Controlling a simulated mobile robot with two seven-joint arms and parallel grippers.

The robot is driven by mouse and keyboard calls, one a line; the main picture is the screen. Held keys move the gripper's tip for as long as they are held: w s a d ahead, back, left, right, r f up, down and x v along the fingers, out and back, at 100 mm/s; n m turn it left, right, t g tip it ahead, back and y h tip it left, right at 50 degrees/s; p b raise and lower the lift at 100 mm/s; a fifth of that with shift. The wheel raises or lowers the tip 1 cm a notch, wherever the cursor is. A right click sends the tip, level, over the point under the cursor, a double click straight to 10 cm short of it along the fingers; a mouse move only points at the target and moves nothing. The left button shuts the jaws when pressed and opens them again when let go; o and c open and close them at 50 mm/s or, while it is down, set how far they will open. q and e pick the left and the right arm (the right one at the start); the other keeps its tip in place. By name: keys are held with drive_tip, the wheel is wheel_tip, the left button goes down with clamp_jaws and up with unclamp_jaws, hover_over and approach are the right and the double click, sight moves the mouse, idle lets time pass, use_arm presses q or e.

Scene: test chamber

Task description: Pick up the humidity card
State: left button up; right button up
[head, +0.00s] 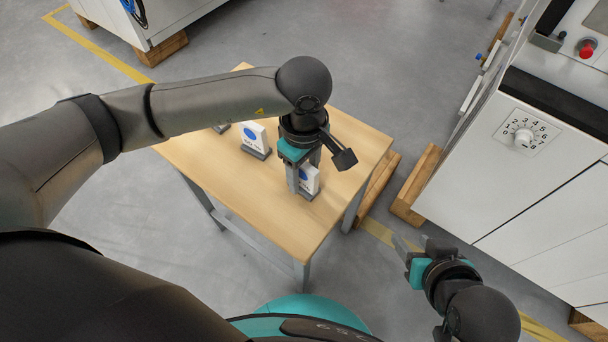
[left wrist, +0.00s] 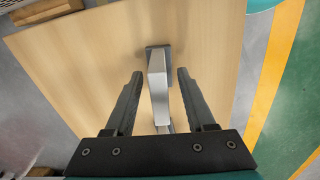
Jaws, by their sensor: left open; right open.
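A white card with a blue mark (head: 311,179) stands upright in a small grey base on the wooden table; its print is too small to read. My left gripper (head: 302,187) is open and points down at it, hiding part of it. In the left wrist view the card (left wrist: 157,83) shows edge-on between the two open fingers (left wrist: 160,74), with a visible gap on each side. Its base (left wrist: 165,47) lies beyond the fingertips. My right gripper (head: 404,248) is open and empty, off the table at the lower right.
Another white card with a blue spot (head: 253,135) stands in a grey base further left on the table (head: 222,180). A third base (head: 222,128) is mostly hidden by my left arm. A white cabinet with a dial (head: 523,138) stands at right. The table's front is clear.

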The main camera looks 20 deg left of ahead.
use_arm(q)
drive_tip(key=shift+c, duration=0.2)
clamp_jaws()
drive_tip(key=shift+r, duration=0.15)
use_arm(e)
drive_tip(key=shift+s, duration=0.1)
idle(0.4)
use_arm(q)
drive_tip(key=shift+r+p, duration=0.35)
drive_tip(key=shift+r, duration=0.3)
drive_tip(key=shift+r+p, duration=0.35)
drive_tip(key=shift+r, duration=0.45)
wheel_tip(320, 180, up, 3)
drive_tip(key=shift+w+r+p, duration=0.1)
drive_tip(key=shift+r+p, duration=0.1)
drive_tip(key=shift+p, duration=0.55)
wheel_tip(320, 180, up, 14)
drive_tip(key=p, duration=0.4)
drive_tip(key=shift+f+p, duration=0.25)
drive_tip(key=shift+p, duration=0.05)
use_arm(e)
drive_tip(key=s+d+f+g, duration=0.1)
drive_tip(key=s+f+g, duration=0.1)
drive_tip(key=f, duration=0.3)
drive_tip(key=s+d+f+g+h, duration=0.1)
drive_tip(key=s+d+f+g, duration=0.1)
drive_tip(key=f, duration=0.4)
drive_tip(key=shift+s+d+g+h, duration=0.3)
drive_tip(key=shift+s+g, duration=0.1)
drive_tip(key=shift+s, duration=0.25)
